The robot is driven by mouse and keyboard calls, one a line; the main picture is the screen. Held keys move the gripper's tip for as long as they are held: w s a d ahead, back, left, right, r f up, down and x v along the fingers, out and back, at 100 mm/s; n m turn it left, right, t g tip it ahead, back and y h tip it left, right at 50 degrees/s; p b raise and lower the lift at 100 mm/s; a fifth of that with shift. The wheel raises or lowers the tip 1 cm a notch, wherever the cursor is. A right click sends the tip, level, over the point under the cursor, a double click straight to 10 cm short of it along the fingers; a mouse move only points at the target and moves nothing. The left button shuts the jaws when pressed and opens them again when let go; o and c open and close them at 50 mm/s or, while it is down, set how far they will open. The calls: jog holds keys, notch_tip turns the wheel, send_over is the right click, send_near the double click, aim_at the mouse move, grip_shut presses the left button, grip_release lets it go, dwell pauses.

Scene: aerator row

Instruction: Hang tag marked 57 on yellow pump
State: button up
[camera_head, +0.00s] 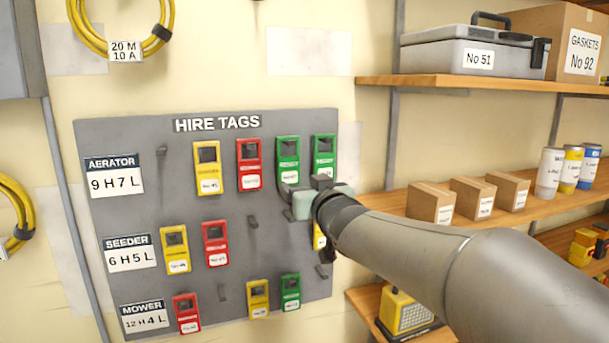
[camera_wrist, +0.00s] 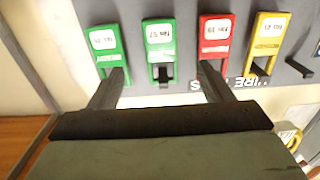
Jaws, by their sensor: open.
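The tag whose upside-down label seems to read 57 is green (camera_wrist: 160,48). It hangs in the top row of the grey hire-tag board (camera_head: 215,275), and in the head view it is the left green tag (camera_head: 288,152). My gripper (camera_wrist: 162,72) is open and empty, its fingers apart on either side of that tag's slotted end. In the head view my gripper (camera_head: 312,195) is at the board, just below the two top-row green tags. I cannot identify a yellow pump for certain; a yellow boxy device (camera_head: 404,311) stands on the low shelf, partly behind my arm.
Another green tag (camera_head: 324,150) and a red tag (camera_head: 249,163) hang close on either side. Empty pegs (camera_head: 253,221) stick out of the board. Shelves at right hold cartons (camera_head: 430,201), cans (camera_head: 549,172) and a grey case (camera_head: 465,55). More yellow items (camera_head: 584,243) sit at far right.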

aim_at(290, 165)
jog(key=shift+p+x, duration=3.15)
jog(key=shift+x, duration=2.8)
jog(key=c, duration=0.9)
jog(key=shift+r, duration=0.1)
jog(key=shift+r+p, duration=0.45)
jog(key=shift+r, duration=0.25)
jog(key=shift+s, duration=0.1)
